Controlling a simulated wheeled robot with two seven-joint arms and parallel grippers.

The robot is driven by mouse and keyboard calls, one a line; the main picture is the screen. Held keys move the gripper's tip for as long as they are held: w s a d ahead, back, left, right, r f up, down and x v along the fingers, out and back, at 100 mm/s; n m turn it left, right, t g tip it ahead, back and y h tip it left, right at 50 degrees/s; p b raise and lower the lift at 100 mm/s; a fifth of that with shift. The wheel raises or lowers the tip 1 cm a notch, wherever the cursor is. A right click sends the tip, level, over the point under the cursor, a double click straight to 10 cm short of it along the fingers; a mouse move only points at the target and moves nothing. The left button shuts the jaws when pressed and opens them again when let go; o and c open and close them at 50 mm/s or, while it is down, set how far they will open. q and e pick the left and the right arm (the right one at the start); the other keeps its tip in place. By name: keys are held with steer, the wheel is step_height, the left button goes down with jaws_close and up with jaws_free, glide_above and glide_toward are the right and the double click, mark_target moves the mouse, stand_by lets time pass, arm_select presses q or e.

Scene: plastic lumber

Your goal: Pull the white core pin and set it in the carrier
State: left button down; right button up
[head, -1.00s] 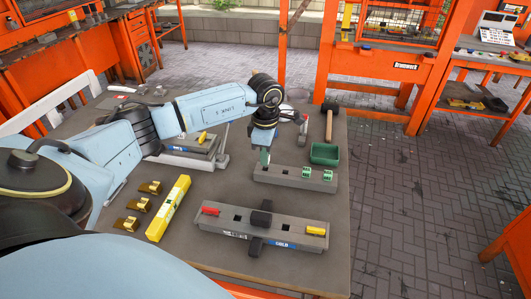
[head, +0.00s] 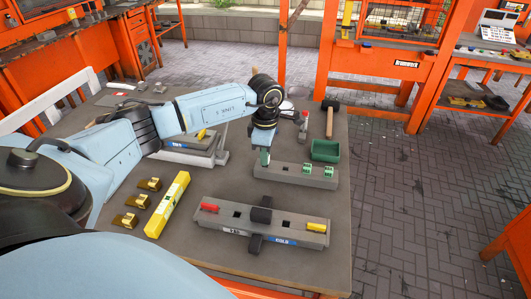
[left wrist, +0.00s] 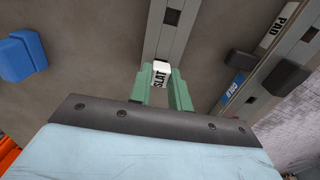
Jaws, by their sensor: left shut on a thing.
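The rear bar (left wrist: 178,38) runs away from the fingers there, with an open square hole. A front grey block (head: 283,230) carries a red pin (head: 210,207), a yellow pin (head: 317,227) and a black clamp (head: 261,214). My right gripper is out of view.
A yellow level (head: 166,206) and several brass-coloured pieces (head: 137,200) lie at left. A green tray (head: 325,150), a hammer (head: 330,118) and another tool (head: 303,126) are behind the rear bar. Bare tabletop (head: 215,180) lies between the level and bars.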

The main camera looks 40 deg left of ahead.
arm_select(q)
steer(key=shift+f+b, duration=0.5)
steer(key=shift+f, duration=0.15)
stand_by(0.3)
steer(key=c, duration=0.8)
jaws_free()
steer(key=shift+r, duration=0.15)
steer(key=shift+r+p, duration=2.55)
steer(key=shift+r, duration=0.85)
